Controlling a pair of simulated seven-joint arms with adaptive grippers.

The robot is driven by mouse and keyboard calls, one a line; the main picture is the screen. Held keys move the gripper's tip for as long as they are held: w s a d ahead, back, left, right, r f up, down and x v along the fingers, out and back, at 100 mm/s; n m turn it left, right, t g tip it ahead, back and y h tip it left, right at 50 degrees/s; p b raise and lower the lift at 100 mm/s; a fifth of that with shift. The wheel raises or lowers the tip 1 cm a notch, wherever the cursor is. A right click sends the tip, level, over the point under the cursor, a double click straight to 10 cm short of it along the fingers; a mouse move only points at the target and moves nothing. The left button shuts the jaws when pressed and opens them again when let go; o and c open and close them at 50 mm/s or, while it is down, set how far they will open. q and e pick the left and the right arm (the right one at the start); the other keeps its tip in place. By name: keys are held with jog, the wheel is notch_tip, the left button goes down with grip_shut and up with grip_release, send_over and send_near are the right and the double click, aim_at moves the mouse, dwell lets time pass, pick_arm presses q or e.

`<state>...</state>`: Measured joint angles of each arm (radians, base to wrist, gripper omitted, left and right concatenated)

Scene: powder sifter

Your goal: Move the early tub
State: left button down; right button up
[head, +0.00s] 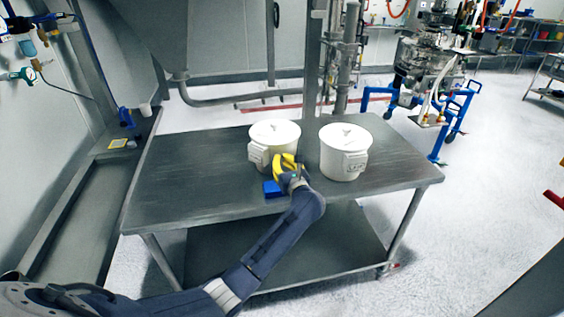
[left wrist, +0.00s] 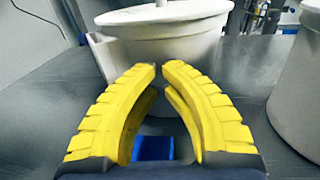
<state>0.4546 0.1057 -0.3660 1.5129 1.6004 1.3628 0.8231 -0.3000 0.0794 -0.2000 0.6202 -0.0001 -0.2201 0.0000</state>
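Two white lidded tubs stand upright on a steel table: a left tub (head: 274,133) and a right tub (head: 338,153). Each has a boxy label holder on its side; I cannot read which is the early one. My left gripper (head: 285,158) has yellow fingers and is at the front of the left tub. In the left wrist view, the fingertips (left wrist: 160,69) almost meet, with a narrow gap and nothing seen between them. The left tub (left wrist: 165,40) is straight ahead; whether the tips touch it is unclear. The right tub (left wrist: 300,95) is at the right edge. My right gripper is not in view.
A small blue object (head: 273,188) is on the table by my gripper; it shows between the fingers in the left wrist view (left wrist: 153,148). The table (head: 190,170) is clear at its left and right ends. A steel hopper (head: 165,30) hangs behind.

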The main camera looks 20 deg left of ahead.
pick_arm(q)
jog(key=x, duration=0.6)
